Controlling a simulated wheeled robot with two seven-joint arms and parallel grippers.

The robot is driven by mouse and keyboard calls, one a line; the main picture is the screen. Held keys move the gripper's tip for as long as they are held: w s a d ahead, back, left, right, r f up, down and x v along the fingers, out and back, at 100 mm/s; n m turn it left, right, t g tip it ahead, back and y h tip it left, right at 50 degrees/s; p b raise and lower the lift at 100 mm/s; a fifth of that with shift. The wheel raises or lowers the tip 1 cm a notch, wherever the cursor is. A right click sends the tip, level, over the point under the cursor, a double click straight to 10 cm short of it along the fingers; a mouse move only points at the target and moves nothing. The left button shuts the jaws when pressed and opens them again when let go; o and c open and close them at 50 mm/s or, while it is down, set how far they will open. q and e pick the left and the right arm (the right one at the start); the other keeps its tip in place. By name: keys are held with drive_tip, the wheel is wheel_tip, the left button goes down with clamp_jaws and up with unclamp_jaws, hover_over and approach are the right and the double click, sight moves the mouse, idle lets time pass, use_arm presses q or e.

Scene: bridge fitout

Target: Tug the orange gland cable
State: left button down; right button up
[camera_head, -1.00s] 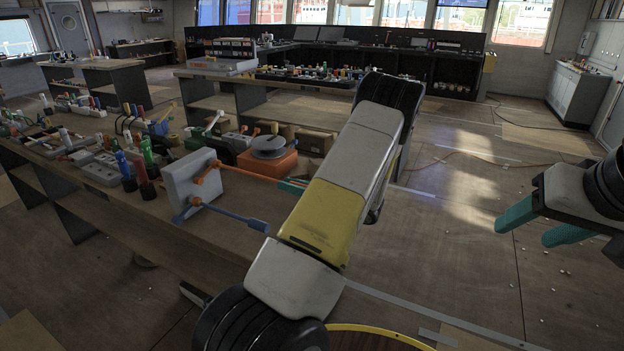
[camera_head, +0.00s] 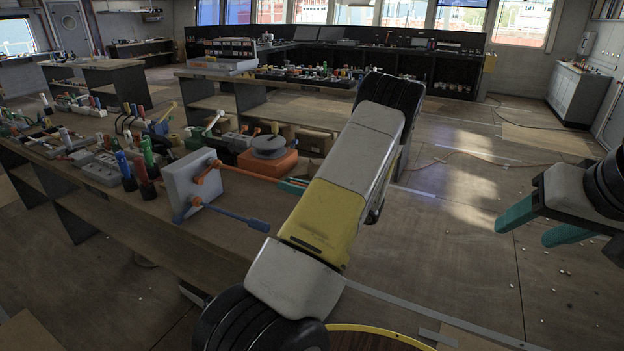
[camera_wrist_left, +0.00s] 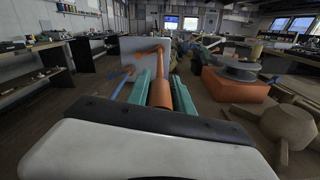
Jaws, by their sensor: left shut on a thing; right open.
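A pale grey gland box (camera_head: 190,181) stands upright near the front edge of the bench. An orange cable (camera_head: 240,175) comes out of an orange gland on its face and runs right toward my left gripper (camera_head: 293,185). A blue cable (camera_head: 233,215) comes out below it and hangs free. In the left wrist view the teal fingers of my left gripper (camera_wrist_left: 161,95) are shut on the orange cable's thick end (camera_wrist_left: 160,92), with the box (camera_wrist_left: 143,46) straight ahead. My left arm hides part of this gripper in the head view. My right gripper (camera_head: 535,228) is open and empty at the right.
An orange block with a grey reel (camera_head: 268,158) stands behind the cable, close to its right in the left wrist view. Several tools and connectors crowd the bench (camera_head: 95,212) to the left. The floor (camera_head: 460,270) at right is mostly clear.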

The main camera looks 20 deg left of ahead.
use_arm(q)
drive_tip(key=shift+d, duration=0.1)
idle(0.5)
drive_tip(key=c, duration=1)
unclamp_jaws()
drive_tip(key=shift+o, duration=0.2)
drive_tip(key=d, duration=0.6)
drive_tip(key=shift+s+d, duration=0.25)
drive_tip(key=shift+d, duration=0.1)
